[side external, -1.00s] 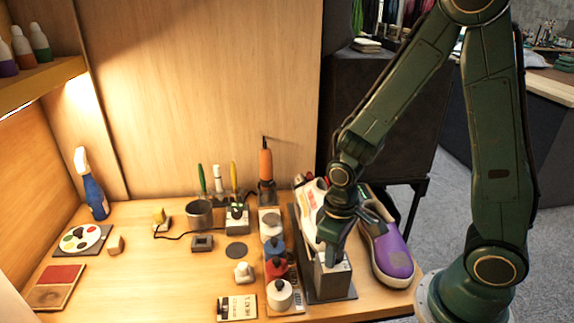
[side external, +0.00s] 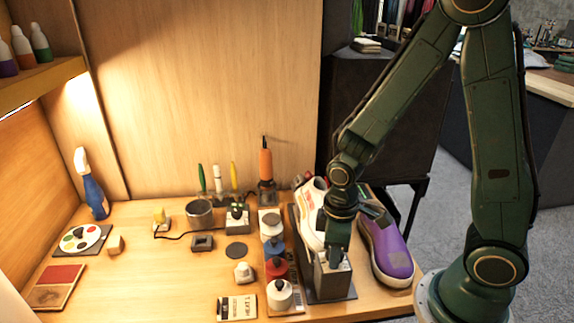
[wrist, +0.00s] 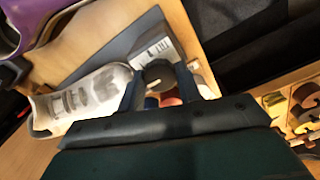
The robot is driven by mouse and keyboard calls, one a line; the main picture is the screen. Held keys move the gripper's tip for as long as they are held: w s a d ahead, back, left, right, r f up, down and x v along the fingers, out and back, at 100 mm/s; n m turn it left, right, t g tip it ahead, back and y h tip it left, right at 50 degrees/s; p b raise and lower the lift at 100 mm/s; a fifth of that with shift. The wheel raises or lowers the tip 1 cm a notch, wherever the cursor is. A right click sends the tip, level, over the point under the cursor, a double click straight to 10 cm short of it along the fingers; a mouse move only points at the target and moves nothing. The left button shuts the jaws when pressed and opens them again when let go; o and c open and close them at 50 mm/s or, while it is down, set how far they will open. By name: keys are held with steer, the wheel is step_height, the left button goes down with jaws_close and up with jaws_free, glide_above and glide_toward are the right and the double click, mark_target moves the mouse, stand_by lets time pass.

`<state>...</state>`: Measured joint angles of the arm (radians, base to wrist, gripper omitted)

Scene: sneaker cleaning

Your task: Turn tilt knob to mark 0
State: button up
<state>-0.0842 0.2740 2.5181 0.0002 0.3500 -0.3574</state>
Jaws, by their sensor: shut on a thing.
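A grey block with a pale marked label (wrist: 152,50) stands at the near end of the dark shoe stand; it also shows in the side view (side external: 333,281). The round dark tilt knob (wrist: 157,73) is on the block. My gripper (wrist: 159,84) points down over the block, its two fingers on either side of the knob and shut on it. In the side view my gripper (side external: 338,254) hides the knob. The label's marks are too small to read, so I cannot tell the knob's setting. A white sneaker (side external: 311,212) sits on the stand behind the block.
A purple shoe (side external: 390,255) lies close on the right. Several capped bottles, among them a white one (side external: 280,294), stand in a row on the left. A small card (side external: 237,308) lies at the front.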

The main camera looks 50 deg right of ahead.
steer(key=shift+n, duration=2)
steer(key=shift+n, duration=2.1)
